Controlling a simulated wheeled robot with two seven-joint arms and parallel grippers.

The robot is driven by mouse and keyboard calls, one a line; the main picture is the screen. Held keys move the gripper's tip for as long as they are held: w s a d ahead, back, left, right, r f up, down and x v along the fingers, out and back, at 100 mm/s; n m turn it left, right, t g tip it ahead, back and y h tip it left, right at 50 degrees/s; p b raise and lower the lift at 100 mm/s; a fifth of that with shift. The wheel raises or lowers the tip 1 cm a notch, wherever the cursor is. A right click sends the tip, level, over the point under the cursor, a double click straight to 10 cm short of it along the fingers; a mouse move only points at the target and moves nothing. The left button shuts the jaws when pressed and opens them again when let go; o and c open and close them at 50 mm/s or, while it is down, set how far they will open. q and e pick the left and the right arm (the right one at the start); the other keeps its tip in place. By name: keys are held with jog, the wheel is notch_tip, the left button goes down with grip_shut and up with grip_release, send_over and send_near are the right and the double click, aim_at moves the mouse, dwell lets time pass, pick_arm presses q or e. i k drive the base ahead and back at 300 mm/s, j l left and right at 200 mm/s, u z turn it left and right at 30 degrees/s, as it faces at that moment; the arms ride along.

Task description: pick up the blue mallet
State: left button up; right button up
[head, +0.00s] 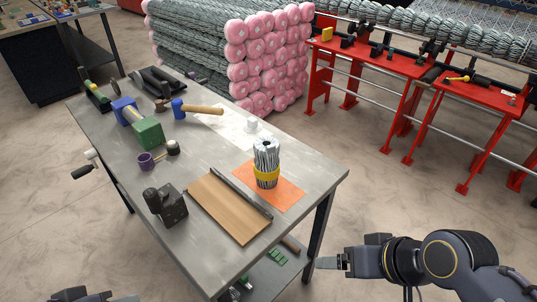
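The blue mallet (179,108) lies on the grey workbench (207,238), toward its far side. It has a blue head and a light wooden handle pointing right, partly over a white sheet. My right gripper (329,263) is at the lower right, off the bench's near right corner and well away from the mallet. It holds nothing that I can see; its finger gap is not clear. Only a small part of my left gripper (124,298) shows at the bottom left edge, also far from the mallet. Most of it is cut off.
A blue and green tool (147,132) lies left of the mallet. A purple cup (146,161), black block (169,206), wooden board (225,207) and bundle of wires (266,160) on an orange sheet stand nearer. Pink-ended mesh rolls (270,45) are stacked behind the bench.

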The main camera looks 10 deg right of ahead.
aim_at(179, 109)
jog(key=l+z, duration=0.15)
jog(key=z, duration=0.3)
jog(key=l+z, duration=0.2)
jog(key=z, duration=0.3)
jog(key=l+z, duration=0.2)
jog(key=z, duration=0.25)
jog(key=i+l+z, duration=0.15)
jog(key=i+l, duration=1)
jog(key=i, duration=0.45)
jog(key=i+l, duration=0.15)
jog(key=i, duration=0.4)
jog(key=i+j+u, duration=0.2)
jog(key=u, duration=0.25)
jog(key=i+u, duration=0.9)
jog(key=i+l+u, duration=0.15)
jog(key=u, duration=0.3)
jog(key=i+j+u, duration=0.15)
jog(key=i+u, duration=0.2)
jog(key=i, duration=0.2)
jog(key=i+u, duration=0.4)
jog(key=i+l+u, duration=0.2)
jog(key=i+u, duration=0.15)
jog(key=i, duration=0.3)
jog(key=i+u, duration=0.6)
jog(key=u, duration=0.2)
jog(key=i+l+u, duration=0.1)
jog(key=i+u, duration=0.15)
jog(key=u, duration=0.15)
